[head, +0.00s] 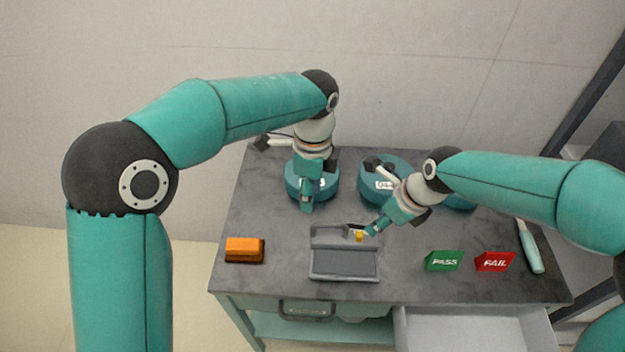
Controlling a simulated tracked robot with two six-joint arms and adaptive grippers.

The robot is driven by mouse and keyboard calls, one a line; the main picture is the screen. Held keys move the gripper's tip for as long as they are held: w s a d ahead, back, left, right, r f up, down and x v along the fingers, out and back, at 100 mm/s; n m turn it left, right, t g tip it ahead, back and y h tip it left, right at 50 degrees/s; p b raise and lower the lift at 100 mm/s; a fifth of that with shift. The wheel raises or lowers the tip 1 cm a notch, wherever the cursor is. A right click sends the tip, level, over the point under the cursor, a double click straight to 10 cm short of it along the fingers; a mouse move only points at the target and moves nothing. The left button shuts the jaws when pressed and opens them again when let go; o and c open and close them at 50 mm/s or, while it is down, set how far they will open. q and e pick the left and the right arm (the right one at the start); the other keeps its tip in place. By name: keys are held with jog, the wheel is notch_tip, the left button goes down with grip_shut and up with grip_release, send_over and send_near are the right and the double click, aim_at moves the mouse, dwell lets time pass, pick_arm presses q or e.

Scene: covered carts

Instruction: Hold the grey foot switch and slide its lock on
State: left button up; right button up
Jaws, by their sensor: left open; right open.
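The grey foot switch (343,264) sits on the dark cart top near its front edge, with a flat dark pedal and a raised back part. A small yellow piece (359,236) shows at its back right; it may be the lock. My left gripper (306,205) points down just behind the switch's back left and is open. My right gripper (370,231) is open at the yellow piece, coming in from the right. I cannot tell whether it touches. Both grippers' fingers are small and partly hidden by their own bodies.
An orange block (244,249) lies left of the switch. Green PASS (444,261) and red FAIL (494,262) blocks stand to the right, near a teal-handled tool (530,247). Teal round objects (386,172) stand behind. A drawer (470,328) is open in front.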

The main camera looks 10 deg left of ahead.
aim_at(313, 222)
pick_arm(q)
jog(key=shift+t, duration=0.3)
jog(key=f, duration=1)
jog(key=w+f, duration=0.1)
jog(key=f, duration=0.3)
jog(key=shift+d+f, duration=0.2)
jog(key=shift+f, duration=0.2)
grip_shut()
